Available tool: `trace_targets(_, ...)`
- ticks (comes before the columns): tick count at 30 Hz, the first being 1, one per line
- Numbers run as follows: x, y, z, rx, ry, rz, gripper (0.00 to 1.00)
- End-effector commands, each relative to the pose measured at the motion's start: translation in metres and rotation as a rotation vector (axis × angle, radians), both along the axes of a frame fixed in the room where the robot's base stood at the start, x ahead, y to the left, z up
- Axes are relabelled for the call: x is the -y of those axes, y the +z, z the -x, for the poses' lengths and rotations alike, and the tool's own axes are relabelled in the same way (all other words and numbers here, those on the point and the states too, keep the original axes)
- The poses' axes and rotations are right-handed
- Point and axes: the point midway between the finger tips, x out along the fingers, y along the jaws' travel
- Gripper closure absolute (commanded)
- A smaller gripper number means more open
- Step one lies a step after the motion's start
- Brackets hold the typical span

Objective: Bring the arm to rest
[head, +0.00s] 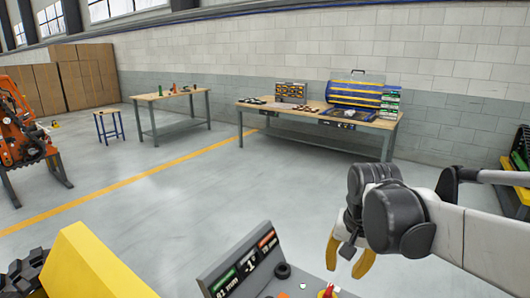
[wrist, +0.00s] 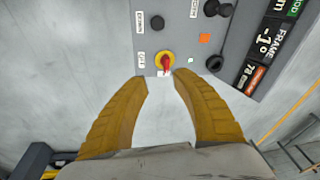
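My arm reaches in from the right in the head view, and my gripper (head: 348,258) points down with its yellow fingers beside the grey control panel (head: 226,274). In the wrist view my gripper (wrist: 161,83) is open, with a clear gap between the two yellow fingers and nothing held. The panel (wrist: 185,28) lies beyond the fingertips. Its red knob on a yellow base (wrist: 165,62) shows just past the gap; whether the fingers touch the panel I cannot tell. The red knob also shows at the bottom of the head view (head: 328,291).
A yellow block-shaped body (head: 85,265) stands at the lower left. A workbench (head: 315,117) with boxes and a smaller table (head: 168,97) stand by the wall. An orange machine (head: 22,130) is at the left. The middle floor is clear.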

Motion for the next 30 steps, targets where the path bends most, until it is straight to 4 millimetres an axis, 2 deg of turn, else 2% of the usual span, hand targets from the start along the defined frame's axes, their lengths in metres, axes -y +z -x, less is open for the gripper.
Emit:
trace_targets(1,0.000,0.004,0.020,0.041,0.039,0.009,0.68)
trace_targets(6,-0.001,0.009,0.071,0.194,0.187,0.061,0.68)
trace_targets(12,-0.001,-0.002,0.112,0.336,0.319,0.129,0.68)
trace_targets(18,-0.001,-0.010,0.127,0.394,0.373,0.165,0.68)
trace_targets(30,-0.001,-0.010,0.127,0.399,0.377,0.168,0.68)
